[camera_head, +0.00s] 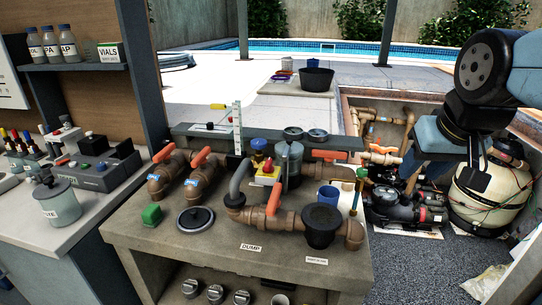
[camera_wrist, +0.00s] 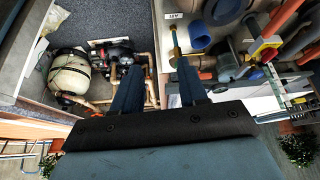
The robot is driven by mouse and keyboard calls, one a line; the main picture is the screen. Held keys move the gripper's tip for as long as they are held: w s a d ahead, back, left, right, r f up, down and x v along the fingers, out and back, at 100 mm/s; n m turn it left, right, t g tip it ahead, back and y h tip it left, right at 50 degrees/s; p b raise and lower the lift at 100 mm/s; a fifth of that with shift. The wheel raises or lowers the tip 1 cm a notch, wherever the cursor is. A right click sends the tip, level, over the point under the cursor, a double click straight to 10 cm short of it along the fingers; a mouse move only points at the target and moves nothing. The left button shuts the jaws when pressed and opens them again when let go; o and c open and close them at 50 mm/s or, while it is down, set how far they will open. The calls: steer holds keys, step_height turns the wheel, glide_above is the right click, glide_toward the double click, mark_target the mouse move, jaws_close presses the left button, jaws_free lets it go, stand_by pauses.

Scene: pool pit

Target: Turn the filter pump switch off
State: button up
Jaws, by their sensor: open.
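No switch labelled as the filter pump's can be read in either view. A yellow box with a red top (camera_head: 266,173) sits among the pipes on the bench; it also shows in the wrist view (camera_wrist: 264,50). I cannot tell whether it is the switch. A black pump (camera_head: 392,208) stands in the pit at right, beside a cream round tank (camera_head: 490,196); the tank also shows in the wrist view (camera_wrist: 75,74). My gripper (camera_head: 440,182) hangs above the pit, right of the bench and apart from the yellow box. In the wrist view its two fingers (camera_wrist: 160,84) are spread and empty.
A side counter (camera_head: 95,212) at left holds a grey control box (camera_head: 100,172). A dark bucket (camera_head: 316,79) stands on the deck behind.

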steer(key=w+a+r+g, duration=0.2)
steer(key=w+a+r, duration=0.1)
steer(key=w+a, duration=0.3)
steer(key=m+g, duration=0.2)
steer(key=g, duration=0.2)
glide_above(268, 161)
step_height(268, 161, down, 14)
steer(key=shift+s+r, duration=0.1)
